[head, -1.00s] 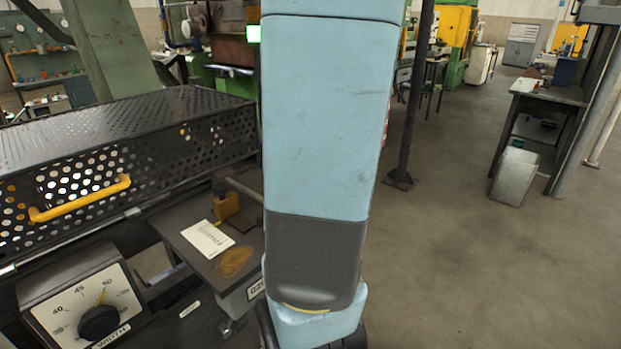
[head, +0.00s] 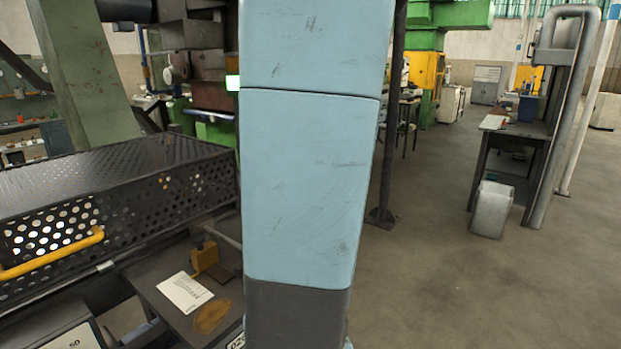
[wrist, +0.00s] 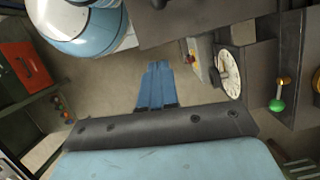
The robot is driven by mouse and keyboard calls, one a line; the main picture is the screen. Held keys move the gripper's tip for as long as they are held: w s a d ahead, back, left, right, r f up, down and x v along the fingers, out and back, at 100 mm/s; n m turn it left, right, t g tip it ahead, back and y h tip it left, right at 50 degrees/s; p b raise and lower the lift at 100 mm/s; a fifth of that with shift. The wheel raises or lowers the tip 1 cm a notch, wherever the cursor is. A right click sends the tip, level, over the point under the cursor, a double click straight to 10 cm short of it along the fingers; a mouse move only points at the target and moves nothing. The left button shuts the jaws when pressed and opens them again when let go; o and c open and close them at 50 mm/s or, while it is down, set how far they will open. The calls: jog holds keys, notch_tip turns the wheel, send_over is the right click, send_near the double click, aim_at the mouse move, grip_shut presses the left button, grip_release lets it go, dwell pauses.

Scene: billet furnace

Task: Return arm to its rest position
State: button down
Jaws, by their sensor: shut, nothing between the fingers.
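My gripper (wrist: 158,66) shows in the wrist view. Its blue fingers are together and nothing is between them. They extend from a dark bar with screws on a light blue housing. Grey floor shows beyond the fingertips, and the fingers appear clear of nearby things. In the head view my light blue arm stands upright in the middle and hides what is behind it. Its lower end and the gripper are out of that view.
A black perforated cage (head: 130,185) with a yellow handle (head: 55,252) stands left. A low table (head: 225,290) holds a white paper (head: 185,292). A workbench (head: 515,130) stands right; floor between is clear. The wrist view shows a dial (wrist: 229,73), a green-knobbed lever (wrist: 277,104) and a red box (wrist: 25,65).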

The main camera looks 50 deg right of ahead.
dwell(0.3)
jog(key=w+a+n+t+h, duration=0.2)
jog(key=a+n+t, duration=0.3)
jog(key=a+n, duration=1.3)
jog(key=a+h, duration=0.1)
jog(key=a, duration=1)
jog(key=shift+w+a+n, duration=0.2)
jog(key=shift+w+n, duration=0.1)
jog(key=shift+n, duration=0.1)
